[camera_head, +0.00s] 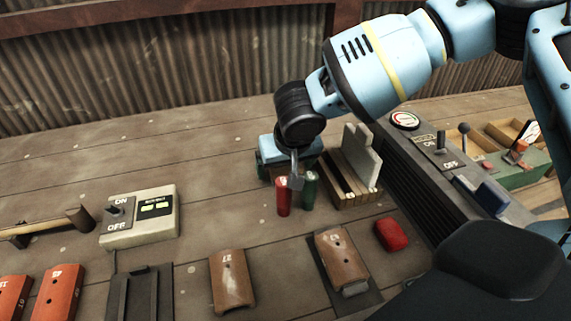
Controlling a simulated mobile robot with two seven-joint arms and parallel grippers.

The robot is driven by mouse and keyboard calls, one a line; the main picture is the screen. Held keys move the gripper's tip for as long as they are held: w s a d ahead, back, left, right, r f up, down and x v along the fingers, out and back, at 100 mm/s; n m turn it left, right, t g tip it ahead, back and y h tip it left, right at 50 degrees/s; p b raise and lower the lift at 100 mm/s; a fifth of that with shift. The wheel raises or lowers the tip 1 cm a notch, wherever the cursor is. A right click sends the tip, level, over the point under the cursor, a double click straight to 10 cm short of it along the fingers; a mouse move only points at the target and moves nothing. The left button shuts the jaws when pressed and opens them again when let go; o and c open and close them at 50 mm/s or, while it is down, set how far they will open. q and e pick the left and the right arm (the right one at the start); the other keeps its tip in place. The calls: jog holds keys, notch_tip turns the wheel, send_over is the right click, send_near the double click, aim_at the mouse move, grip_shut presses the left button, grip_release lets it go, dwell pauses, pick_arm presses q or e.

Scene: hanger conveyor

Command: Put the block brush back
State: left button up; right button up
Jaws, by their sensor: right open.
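No brush with visible bristles shows clearly, so I cannot tell which thing is the block brush. My right gripper (296,182) points down, open, in front of a blue object (270,153). The gripper overlaps the tops of a red cylinder (283,198) and a green cylinder (309,190); I cannot tell whether it touches them. A small red block (391,235) lies to the right on the table. My left gripper is out of view.
A wooden rack (352,197) holds grey slabs. Brown numbered blocks (232,280) and (341,256) lie in front, with orange ones (59,291) at left. A switch box (140,224) stands left, a control console (432,155) right. The table's back left is clear.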

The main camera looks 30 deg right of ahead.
jog(key=v, duration=0.7)
jog(key=shift+s+r, duration=0.2)
jog(key=shift+r, duration=0.15)
